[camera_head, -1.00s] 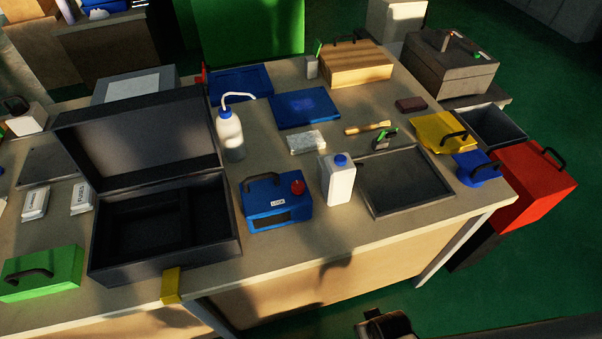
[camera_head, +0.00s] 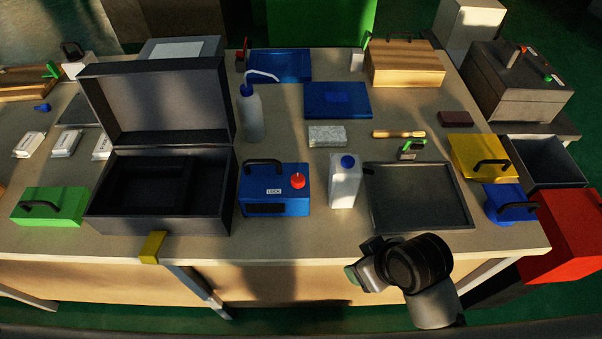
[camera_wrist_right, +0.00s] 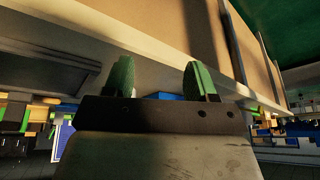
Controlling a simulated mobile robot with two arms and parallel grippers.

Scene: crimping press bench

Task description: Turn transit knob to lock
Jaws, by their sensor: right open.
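The transit knob is a red round knob (camera_head: 297,181) on the upper right of a blue box (camera_head: 268,203) with a black handle. A white label on the box's front reads LOCK. The box stands on the bench between the open black case and a white bottle. My right gripper (camera_head: 352,274) is at the bench's front edge, lower right of the box and well apart from the knob. In the right wrist view its two green fingertips (camera_wrist_right: 160,80) are spread with nothing between them. The left gripper is not in view.
An open black case (camera_head: 160,200) stands left of the blue box. A white bottle with a blue cap (camera_head: 344,183) stands close on its right, beside a dark tray (camera_head: 418,168). A yellow bracket (camera_head: 152,246) sits on the bench's front edge. Bench front before the box is clear.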

